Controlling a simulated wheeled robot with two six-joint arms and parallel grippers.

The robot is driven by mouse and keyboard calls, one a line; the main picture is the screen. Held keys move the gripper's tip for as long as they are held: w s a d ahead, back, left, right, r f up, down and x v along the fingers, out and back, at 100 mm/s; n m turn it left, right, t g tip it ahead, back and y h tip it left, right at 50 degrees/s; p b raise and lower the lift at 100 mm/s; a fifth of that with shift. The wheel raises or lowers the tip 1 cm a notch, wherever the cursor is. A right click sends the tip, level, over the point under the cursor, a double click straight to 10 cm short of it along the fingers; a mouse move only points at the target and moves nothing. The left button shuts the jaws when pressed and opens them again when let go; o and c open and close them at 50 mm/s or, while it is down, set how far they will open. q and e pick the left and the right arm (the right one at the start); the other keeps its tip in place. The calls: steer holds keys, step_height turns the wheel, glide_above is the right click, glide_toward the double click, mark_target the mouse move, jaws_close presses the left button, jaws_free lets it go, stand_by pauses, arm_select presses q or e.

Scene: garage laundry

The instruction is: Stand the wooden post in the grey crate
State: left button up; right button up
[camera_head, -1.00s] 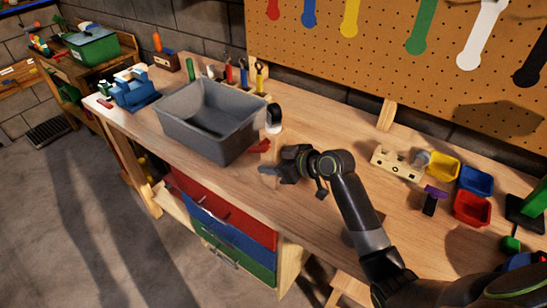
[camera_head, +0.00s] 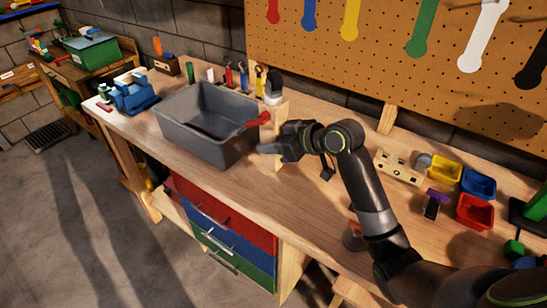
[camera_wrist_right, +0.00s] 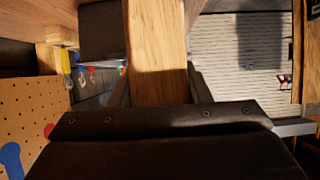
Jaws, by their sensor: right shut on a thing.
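The wooden post (camera_head: 275,158) stands upright just right of the grey crate (camera_head: 222,152) in the head view. My right gripper (camera_head: 272,147) is shut on it. In the right wrist view the post (camera_wrist_right: 157,45) fills the space between the two fingers (camera_wrist_right: 158,88). A red part (camera_head: 258,119) sticks out beside the post, over the crate's right rim. My left gripper is not in view.
Blue, yellow and red bins (camera_head: 474,211) stand at the right of the bench, near a wooden block with holes (camera_head: 398,168). Several hand tools stand behind the crate. A blue object (camera_head: 135,94) is left of it. Bare bench (camera_head: 230,182) lies in front.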

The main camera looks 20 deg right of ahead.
mark_target(266, 80)
step_height(266, 80, up, 3)
steer(key=shift+r+p, duration=0.1)
steer(key=shift+p, duration=0.5)
step_height(266, 80, up, 14)
steer(key=p, duration=1.3)
steer(key=shift+f, duration=0.2)
